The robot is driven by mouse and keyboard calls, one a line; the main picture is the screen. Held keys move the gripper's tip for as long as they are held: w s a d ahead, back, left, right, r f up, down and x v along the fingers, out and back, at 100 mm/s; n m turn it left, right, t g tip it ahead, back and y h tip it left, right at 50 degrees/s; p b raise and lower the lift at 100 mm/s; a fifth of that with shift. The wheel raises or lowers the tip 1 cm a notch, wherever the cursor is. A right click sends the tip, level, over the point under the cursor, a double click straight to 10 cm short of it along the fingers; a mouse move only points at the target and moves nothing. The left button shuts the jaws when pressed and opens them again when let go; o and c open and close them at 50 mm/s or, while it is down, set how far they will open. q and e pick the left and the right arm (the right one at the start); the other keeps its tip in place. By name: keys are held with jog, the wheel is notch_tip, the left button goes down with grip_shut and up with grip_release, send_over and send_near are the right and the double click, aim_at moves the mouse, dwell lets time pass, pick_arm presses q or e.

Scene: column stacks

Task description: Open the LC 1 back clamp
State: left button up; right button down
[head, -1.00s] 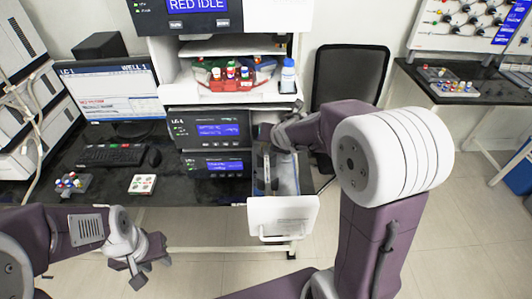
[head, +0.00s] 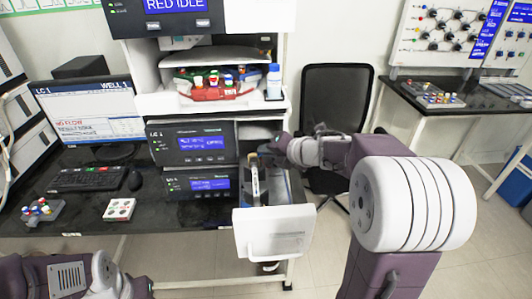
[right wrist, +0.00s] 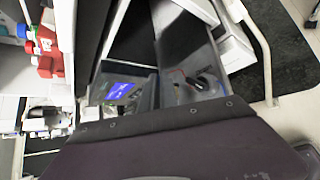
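The LC 1 stack (head: 195,142) stands on the dark bench in the head view, with lit blue screens. Its pulled-out drawer (head: 273,232) has a white front panel. A slim, pale upright column (head: 255,183) shows inside it. The back clamp is too small to tell, and I cannot say whether it is open. My right gripper (head: 280,143) is at the rear of the drawer, by the stack's right side; its fingers are not clear. The right wrist view shows the drawer interior (right wrist: 190,92) with thin wires and a dark round part. Only my left wrist shows at the bottom left of the head view.
A monitor (head: 88,115) and keyboard (head: 88,178) are to the left. A black chair (head: 335,105) stands behind my right arm.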

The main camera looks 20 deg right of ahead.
jog(key=shift+f, duration=0.1)
jog(key=c, duration=1.6)
grip_release()
jog(key=shift+w, duration=0.15)
jog(key=p+v, duration=0.2)
jog(key=v, duration=0.7)
